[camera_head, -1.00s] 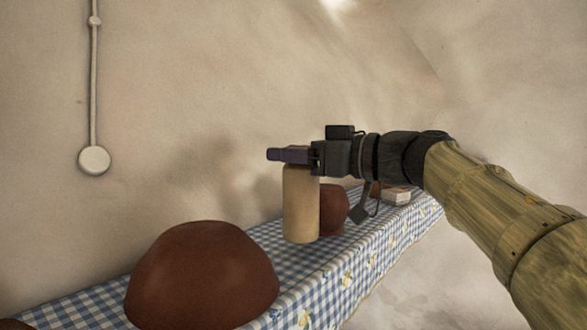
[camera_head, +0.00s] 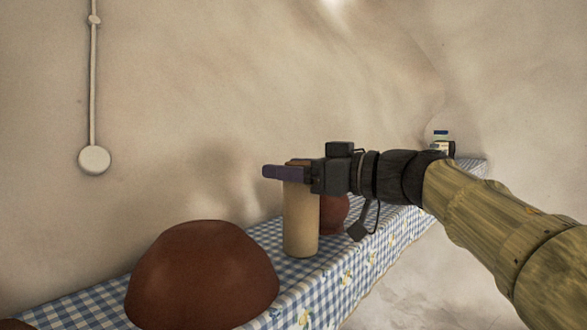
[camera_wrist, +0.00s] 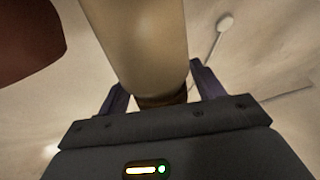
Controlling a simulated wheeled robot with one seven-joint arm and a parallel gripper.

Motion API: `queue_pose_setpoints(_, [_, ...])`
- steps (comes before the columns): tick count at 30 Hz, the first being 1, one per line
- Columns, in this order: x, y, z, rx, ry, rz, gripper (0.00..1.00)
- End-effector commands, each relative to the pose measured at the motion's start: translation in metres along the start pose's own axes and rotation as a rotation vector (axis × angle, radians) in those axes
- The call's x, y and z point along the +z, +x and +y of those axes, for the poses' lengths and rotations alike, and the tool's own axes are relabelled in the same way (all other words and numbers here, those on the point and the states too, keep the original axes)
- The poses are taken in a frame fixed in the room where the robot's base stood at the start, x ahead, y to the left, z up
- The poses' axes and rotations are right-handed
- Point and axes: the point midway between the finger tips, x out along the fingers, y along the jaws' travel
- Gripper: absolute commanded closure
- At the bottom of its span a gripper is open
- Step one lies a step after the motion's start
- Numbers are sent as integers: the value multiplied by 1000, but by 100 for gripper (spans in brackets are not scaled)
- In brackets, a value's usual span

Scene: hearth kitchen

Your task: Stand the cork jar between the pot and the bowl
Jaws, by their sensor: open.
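The cork jar (camera_head: 300,222) is a tall tan cylinder with a brown cork top (camera_wrist: 160,99). It stands upright, apparently on the checked cloth. A large reddish-brown dome, which looks like an upturned bowl (camera_head: 200,275), is in front and to its left. A rounder brown vessel, likely the pot (camera_head: 333,213), is behind it to the right, partly hidden by the jar and my arm. My gripper (camera_head: 284,172) is at the jar's top. In the wrist view its open fingers (camera_wrist: 160,88) are on either side of the cork end. The jar's contact with the cloth is hard to judge.
The narrow shelf has a blue-and-white checked cloth (camera_head: 268,236) and runs along the plaster wall. A small blue-lidded jar (camera_head: 440,139) and a dark item beside it are at the far right end. A brown edge (camera_head: 12,323) shows at the lower left.

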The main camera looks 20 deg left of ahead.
Motion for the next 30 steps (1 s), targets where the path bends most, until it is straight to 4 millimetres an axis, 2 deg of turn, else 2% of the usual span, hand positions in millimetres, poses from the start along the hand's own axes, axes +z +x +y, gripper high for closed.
queue_pose_setpoints(4, [-1, -3, 0, 1, -1, 0, 33])
queue_pose_setpoints(8, [0, -18, 1, 3, -3, 1, 33])
queue_pose_setpoints(18, [1, -84, 1, 5, -3, 1, 33])
queue_pose_setpoints(24, [0, -114, 1, 3, -1, 1, 33])
queue_pose_setpoints(30, [-2, -121, 0, 0, 0, 0, 33])
